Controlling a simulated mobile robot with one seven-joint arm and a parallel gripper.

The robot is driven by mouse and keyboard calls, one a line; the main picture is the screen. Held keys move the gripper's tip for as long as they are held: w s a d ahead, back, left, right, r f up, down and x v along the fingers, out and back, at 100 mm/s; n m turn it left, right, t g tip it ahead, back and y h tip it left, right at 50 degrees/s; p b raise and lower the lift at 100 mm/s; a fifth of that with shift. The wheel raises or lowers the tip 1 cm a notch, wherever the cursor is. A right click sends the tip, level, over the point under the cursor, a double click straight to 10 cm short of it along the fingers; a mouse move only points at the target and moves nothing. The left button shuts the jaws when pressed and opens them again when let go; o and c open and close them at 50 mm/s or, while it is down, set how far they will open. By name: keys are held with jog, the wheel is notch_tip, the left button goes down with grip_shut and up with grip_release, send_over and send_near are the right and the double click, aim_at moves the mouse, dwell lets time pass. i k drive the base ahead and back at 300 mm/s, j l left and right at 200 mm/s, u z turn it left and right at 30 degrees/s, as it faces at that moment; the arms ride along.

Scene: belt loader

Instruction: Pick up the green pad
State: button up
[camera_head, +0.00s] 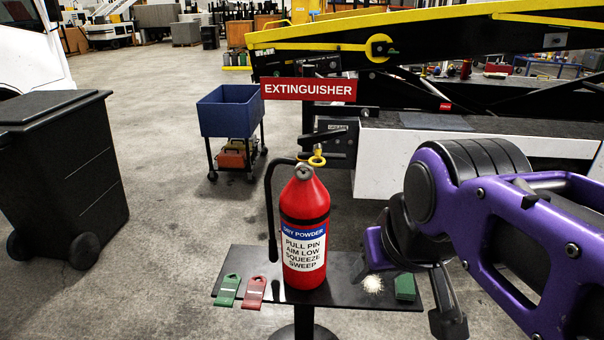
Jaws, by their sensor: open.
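The green pad (405,288) is a small dark green block lying on the right end of the black stand top (335,290). My gripper (407,299), on the purple arm at the right, is open and empty. One finger is left of the pad and the other right of it in the picture. The fingers appear in front of or above the pad, and I cannot tell how far off they are. No contact with the pad shows.
A green tag (228,290) and a red tag (254,292) lie at the stand's left end. A black bin (65,170) and blue cart (228,112) stand farther left.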

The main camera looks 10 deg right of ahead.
aim_at(405, 287)
jog(key=l+u, duration=0.65)
jog(key=u, duration=0.2)
jog(key=l+u, duration=0.2)
jog(key=l, duration=0.2)
jog(key=k+l+u, duration=0.2)
jog(key=l, duration=0.2)
jog(key=i, duration=0.1)
